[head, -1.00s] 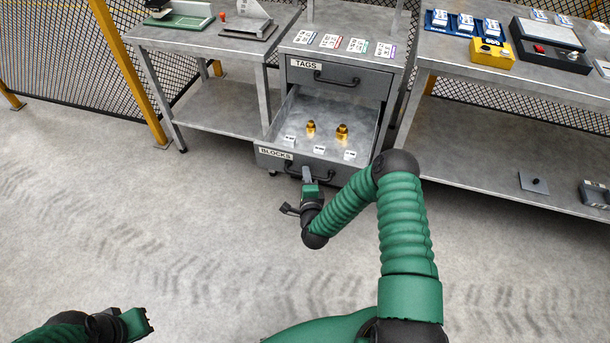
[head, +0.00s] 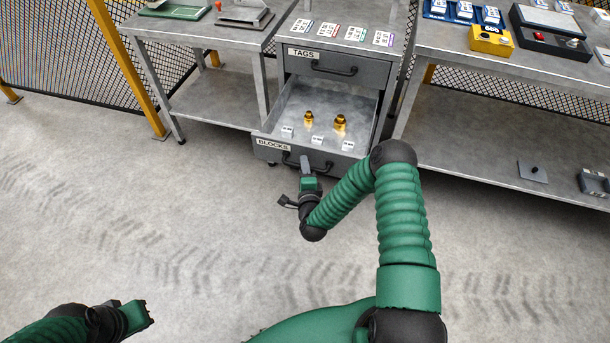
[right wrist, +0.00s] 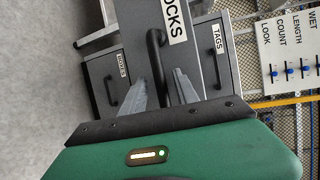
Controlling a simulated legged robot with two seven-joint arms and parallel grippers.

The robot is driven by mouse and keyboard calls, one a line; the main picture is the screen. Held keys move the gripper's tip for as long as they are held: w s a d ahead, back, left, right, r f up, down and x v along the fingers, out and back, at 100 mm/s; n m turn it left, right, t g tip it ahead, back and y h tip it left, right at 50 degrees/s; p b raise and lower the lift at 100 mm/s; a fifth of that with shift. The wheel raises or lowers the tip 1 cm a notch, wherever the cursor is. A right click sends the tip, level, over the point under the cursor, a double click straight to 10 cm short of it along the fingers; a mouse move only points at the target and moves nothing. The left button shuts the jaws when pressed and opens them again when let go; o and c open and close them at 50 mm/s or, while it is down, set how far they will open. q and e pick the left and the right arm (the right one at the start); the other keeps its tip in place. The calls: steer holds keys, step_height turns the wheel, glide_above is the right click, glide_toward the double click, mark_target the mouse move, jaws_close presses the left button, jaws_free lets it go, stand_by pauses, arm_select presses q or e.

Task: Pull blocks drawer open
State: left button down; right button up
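The blocks drawer (head: 267,152) is a grey drawer labelled BLOCKS, low in the cabinet. It stands pulled well out, and its inside shows from above. Its black bar handle (right wrist: 154,50) shows in the right wrist view. My right gripper (head: 305,163) is at the front of this drawer, by the handle. In the right wrist view its two grey fingers (right wrist: 166,88) stand apart with the handle's near end between them, and a gap shows. My left gripper (head: 140,312) is far from the drawer, at the lower left of the head view; its fingers are hard to make out.
Two brass weights (head: 340,122) and several small white labelled blocks (head: 317,140) are in the drawer. The TAGS drawer (head: 310,65) above is shut. Benches stand left (head: 215,33) and right (head: 450,62). The floor in front is clear.

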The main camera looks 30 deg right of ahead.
steer(key=p+v, duration=0.4)
steer(key=v, duration=1.2)
steer(key=shift+s, duration=0.3)
steer(key=shift+a, duration=0.1)
